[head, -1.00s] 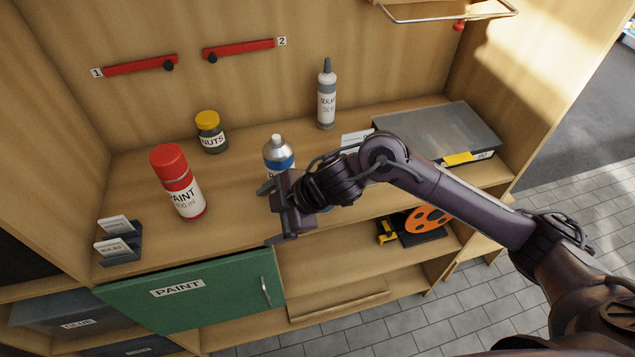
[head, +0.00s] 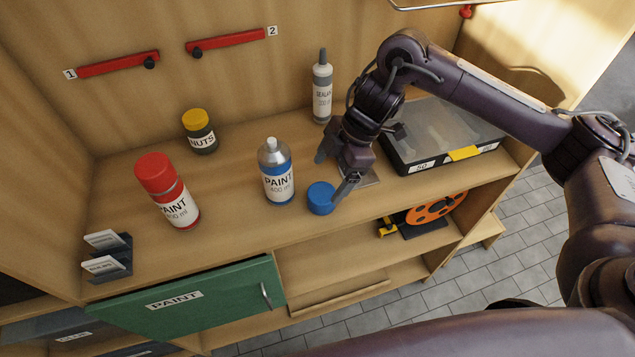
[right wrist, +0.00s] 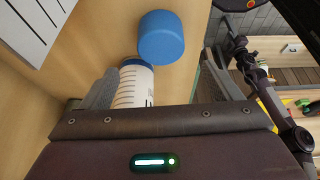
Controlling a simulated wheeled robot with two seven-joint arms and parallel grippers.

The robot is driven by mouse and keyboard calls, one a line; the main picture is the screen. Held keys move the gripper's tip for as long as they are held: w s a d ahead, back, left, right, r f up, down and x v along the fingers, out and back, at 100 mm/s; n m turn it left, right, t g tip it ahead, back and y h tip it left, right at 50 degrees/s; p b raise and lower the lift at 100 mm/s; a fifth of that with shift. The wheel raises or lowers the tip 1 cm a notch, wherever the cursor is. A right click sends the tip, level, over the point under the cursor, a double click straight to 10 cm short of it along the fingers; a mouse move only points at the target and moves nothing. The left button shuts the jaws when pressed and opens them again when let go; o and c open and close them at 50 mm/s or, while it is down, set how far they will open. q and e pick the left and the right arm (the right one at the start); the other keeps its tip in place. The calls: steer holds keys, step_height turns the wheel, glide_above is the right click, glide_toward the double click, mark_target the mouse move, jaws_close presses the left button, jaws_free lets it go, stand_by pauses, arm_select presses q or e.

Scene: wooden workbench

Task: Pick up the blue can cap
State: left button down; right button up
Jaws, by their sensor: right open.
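The blue can cap (head: 320,199) sits on the workbench top, just right of the open-topped blue-and-white paint can (head: 278,180). My right gripper (head: 331,176) is open and empty. It hangs just behind and above the cap, and one finger overlaps the cap's right edge in the head view; I cannot tell whether they touch. In the right wrist view, the cap (right wrist: 161,37) lies beyond the fingertips (right wrist: 160,64), roughly centred between them. The paint can (right wrist: 135,85) shows partly behind the left finger. My left gripper is not in view.
A red-capped paint can (head: 168,190) and a yellow-lidded nuts jar (head: 200,137) stand to the left. A sealant bottle (head: 321,90) stands behind. A clear-lidded case (head: 440,130) lies right. The bench's front edge is close to the cap.

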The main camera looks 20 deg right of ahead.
mark_target(323, 192)
steer(key=shift+w+d, duration=0.4)
steer(key=shift+x, duration=0.85)
steer(key=shift+s+a+f+p, duration=0.1)
steer(key=shift+s+f+p, duration=0.15)
steer(key=shift+p, duration=0.1)
steer(key=shift+s+a+f+p, duration=0.2)
steer(key=shift+f+p, duration=0.25)
steer(key=shift+s+a+f+p, duration=0.15)
steer(key=shift+a+f+p, duration=0.05)
steer(key=shift+f+p, duration=0.25)
steer(key=shift+x, duration=1.25)
steer(key=shift+w+f, duration=0.2)
steer(key=shift+f, duration=0.1)
steer(key=shift+c, duration=0.5)
steer(key=c, duration=0.9)
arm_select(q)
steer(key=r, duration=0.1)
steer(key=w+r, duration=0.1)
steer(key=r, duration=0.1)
